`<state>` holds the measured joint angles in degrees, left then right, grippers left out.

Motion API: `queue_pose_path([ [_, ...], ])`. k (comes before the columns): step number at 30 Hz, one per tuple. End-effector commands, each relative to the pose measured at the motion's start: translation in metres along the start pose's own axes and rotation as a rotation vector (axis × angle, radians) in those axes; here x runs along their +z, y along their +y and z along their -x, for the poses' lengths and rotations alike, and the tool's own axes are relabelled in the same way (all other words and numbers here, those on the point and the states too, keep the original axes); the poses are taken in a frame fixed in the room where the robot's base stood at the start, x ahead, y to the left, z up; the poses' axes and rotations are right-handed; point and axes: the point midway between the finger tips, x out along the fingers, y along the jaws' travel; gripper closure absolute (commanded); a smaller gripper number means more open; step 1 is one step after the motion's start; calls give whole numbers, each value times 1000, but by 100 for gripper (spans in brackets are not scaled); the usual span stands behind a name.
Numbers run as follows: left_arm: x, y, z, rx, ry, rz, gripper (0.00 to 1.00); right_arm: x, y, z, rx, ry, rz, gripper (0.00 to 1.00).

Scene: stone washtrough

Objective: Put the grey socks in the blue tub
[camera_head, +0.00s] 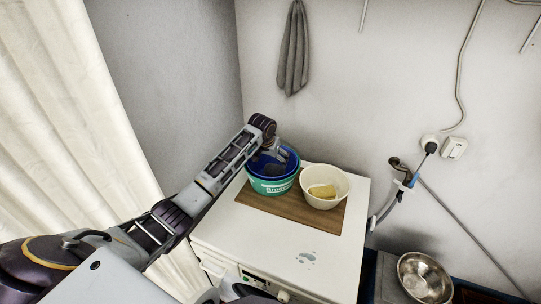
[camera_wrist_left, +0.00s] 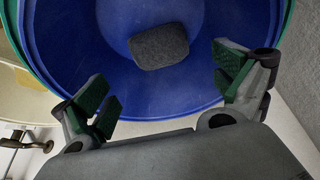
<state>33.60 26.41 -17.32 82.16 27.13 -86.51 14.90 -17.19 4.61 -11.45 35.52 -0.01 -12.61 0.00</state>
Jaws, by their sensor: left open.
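The grey socks (camera_wrist_left: 159,46) show in the left wrist view as one dark, rounded bundle. They lie on the inside of the blue tub (camera_wrist_left: 85,68), beyond my fingertips. The blue tub also shows in the head view (camera_head: 292,158), nested inside a green tub (camera_head: 270,187) on the white machine. My left gripper (camera_head: 274,157) reaches down over the blue tub. In the wrist view its green-padded fingers (camera_wrist_left: 166,85) are spread wide with nothing between them, apart from the socks. My right gripper is not in view.
A cream tub (camera_head: 335,179) with a yellow sponge (camera_head: 322,192) stands right beside the green tub on a brown board (camera_head: 290,209). The front of the white machine top (camera_head: 265,240) is clear. A steel bowl (camera_head: 425,277) sits lower right. A grey cloth (camera_head: 293,50) hangs on the wall.

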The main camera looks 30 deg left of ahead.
Motion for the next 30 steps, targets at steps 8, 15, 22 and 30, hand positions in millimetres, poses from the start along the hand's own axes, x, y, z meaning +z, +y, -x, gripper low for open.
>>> queue_pose_path([
  [8,0,0,29,0,1,-1,3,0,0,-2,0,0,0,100],
  [15,0,0,38,0,0,-1,3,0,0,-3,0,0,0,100],
  [22,0,0,38,0,0,0,3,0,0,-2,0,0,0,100],
  [30,0,0,38,0,0,0,3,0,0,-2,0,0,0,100],
])
